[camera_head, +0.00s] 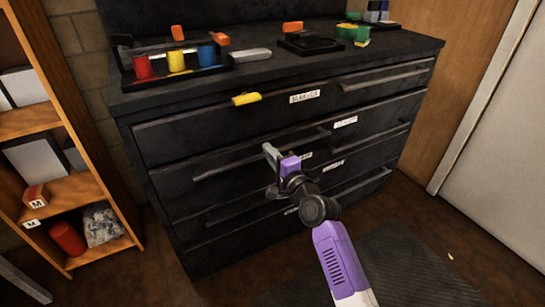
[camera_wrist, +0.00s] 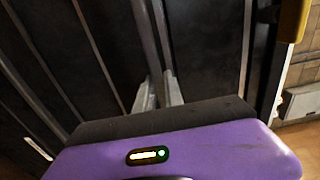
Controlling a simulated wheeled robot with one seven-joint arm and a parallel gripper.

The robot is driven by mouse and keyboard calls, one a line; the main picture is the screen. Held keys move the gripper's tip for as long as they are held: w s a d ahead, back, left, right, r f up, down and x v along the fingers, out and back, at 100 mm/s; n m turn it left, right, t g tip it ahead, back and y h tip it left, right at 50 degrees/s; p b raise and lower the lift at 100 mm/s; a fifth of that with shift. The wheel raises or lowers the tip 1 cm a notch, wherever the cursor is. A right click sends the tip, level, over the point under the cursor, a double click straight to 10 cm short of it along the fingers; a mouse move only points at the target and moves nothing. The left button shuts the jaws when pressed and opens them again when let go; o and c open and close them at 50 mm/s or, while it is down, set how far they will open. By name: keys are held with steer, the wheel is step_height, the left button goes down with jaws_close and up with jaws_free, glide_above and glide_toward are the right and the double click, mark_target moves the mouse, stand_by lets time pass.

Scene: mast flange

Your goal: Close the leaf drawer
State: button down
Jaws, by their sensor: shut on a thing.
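A dark chest of drawers (camera_head: 225,125) fills the middle of the head view, with long bar handles and small white labels too small to read. I cannot tell from the labels which drawer is the leaf drawer. My gripper (camera_head: 271,158) is at the second drawer's front, shut on its bar handle (camera_head: 225,170). In the wrist view my gripper's two grey fingers (camera_wrist: 160,92) close around the handle bar (camera_wrist: 147,35). The purple palm hides the lower part of that view. How far this drawer stands out is hard to tell.
The chest top holds a rack of red, yellow and blue cups (camera_head: 177,62), a dark tray (camera_head: 311,43) and green pieces (camera_head: 353,32). A wooden shelf (camera_head: 75,190) stands left; floor right is clear.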

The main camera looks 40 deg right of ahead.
steer(key=shift+x, duration=1.15)
steer(key=c, duration=1.4)
jaws_free()
steer(key=shift+c, duration=0.2)
steer(key=p+v, duration=0.1)
steer(key=v, duration=0.6)
steer(key=shift+s, duration=0.4)
steer(key=shift+a, duration=0.1)
